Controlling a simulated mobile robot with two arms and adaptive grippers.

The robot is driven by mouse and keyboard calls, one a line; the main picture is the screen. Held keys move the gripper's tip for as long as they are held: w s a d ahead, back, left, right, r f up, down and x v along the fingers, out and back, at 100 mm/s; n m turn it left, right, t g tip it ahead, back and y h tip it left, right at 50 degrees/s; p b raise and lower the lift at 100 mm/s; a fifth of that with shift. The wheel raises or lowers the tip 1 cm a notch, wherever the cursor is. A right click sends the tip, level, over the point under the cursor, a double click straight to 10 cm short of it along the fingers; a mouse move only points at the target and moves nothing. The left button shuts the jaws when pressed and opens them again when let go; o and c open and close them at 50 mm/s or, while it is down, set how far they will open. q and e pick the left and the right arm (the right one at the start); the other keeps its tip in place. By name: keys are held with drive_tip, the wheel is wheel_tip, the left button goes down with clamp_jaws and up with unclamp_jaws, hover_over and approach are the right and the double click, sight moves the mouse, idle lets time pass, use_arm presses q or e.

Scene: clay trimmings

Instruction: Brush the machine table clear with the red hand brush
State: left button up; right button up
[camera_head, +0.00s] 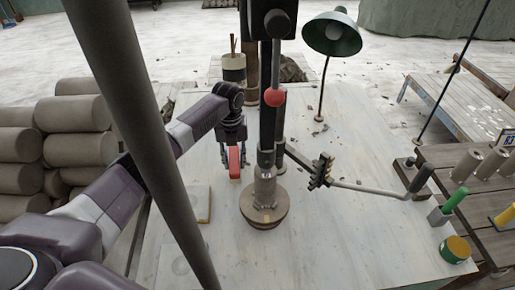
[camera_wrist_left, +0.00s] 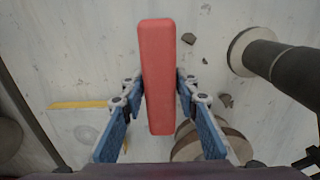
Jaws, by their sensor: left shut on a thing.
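The red hand brush (camera_head: 234,161) is held upright-looking in my left gripper (camera_head: 233,150), just left of the machine's column in the head view. In the left wrist view the brush (camera_wrist_left: 159,75) lies lengthwise between the fingers of my left gripper (camera_wrist_left: 159,85), which touch both its sides. The bristles show only as a pale strip at its lower end in the head view. The machine table (camera_head: 310,250) is pale and carries dark clay trimmings (camera_wrist_left: 189,38), several around the column. I cannot tell whether the bristles touch the table. My right gripper is not in view.
The machine's column (camera_head: 266,130) with a red-knobbed lever and a round base (camera_head: 264,207) stands mid-table. A handled arm (camera_head: 370,189) reaches right from it. A green lamp (camera_head: 332,35) stands behind. A green-yellow tin (camera_head: 455,250) sits at the right edge. The front of the table is open.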

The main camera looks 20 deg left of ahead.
use_arm(q)
drive_tip(key=shift+r+p, duration=2.7)
drive_tip(key=shift+r, duration=0.7)
drive_tip(key=shift+f, duration=0.1)
